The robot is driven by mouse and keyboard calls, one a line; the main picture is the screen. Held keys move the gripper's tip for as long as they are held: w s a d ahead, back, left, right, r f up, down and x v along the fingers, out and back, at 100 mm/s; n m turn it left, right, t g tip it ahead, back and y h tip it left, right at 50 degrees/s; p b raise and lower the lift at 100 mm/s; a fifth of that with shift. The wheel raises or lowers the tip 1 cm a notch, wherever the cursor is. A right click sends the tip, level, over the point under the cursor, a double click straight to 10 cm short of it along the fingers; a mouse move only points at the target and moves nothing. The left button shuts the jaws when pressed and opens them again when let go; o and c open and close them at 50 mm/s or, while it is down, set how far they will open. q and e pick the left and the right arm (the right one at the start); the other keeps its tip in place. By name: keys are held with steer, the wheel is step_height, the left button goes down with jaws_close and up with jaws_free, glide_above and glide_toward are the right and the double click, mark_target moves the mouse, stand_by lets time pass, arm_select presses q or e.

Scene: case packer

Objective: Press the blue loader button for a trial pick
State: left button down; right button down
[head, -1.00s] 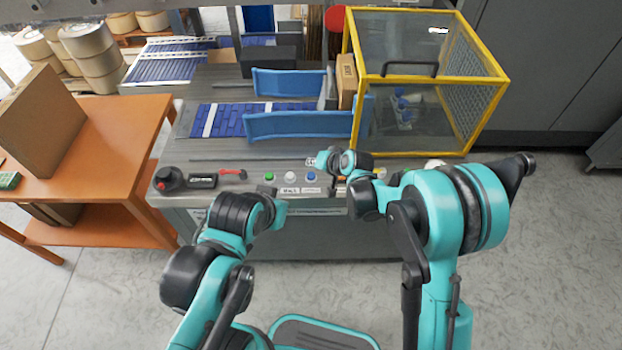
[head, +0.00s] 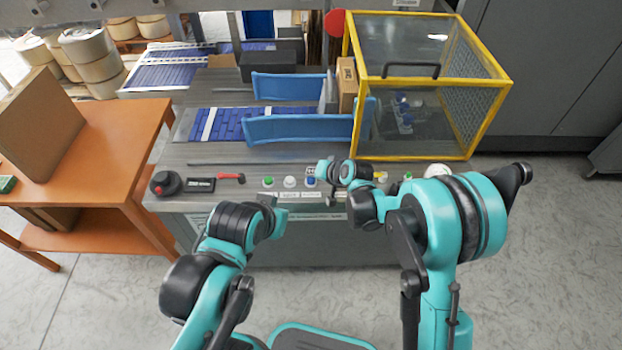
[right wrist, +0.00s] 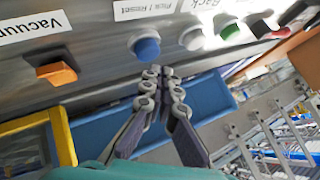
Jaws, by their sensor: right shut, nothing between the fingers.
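The blue button (head: 310,182) sits on the front strip of the machine's console, right of a white button (head: 290,182) and a green button (head: 268,182). In the right wrist view the blue button (right wrist: 146,47) is close in front of my right gripper (right wrist: 160,72). Its fingers are shut and empty, with the tips beside the button's edge; I cannot tell whether they touch it. In the head view my right gripper (head: 321,171) is small and partly hidden by its wrist. My left gripper (head: 268,203) is in front of the console, its fingers unclear.
A red-and-black emergency stop (head: 166,183) and a red handle (head: 231,177) lie left on the console. An orange switch (right wrist: 55,73) is beside the blue button in the wrist view. A yellow-framed guard (head: 430,85) stands behind right. An orange table (head: 120,150) is at left.

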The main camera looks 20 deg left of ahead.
mark_target(313, 180)
stand_by(0.7)
steer(key=shift+f+b, duration=0.45)
steer(key=shift+b, duration=0.05)
steer(key=shift+f+b, duration=0.4)
steer(key=shift+f, duration=0.1)
stand_by(0.5)
steer(key=shift+r, duration=0.15)
steer(key=shift+r+p, duration=0.55)
steer(key=shift+r, duration=0.25)
steer(key=shift+r+p, duration=1.65)
steer(key=shift+r, duration=0.85)
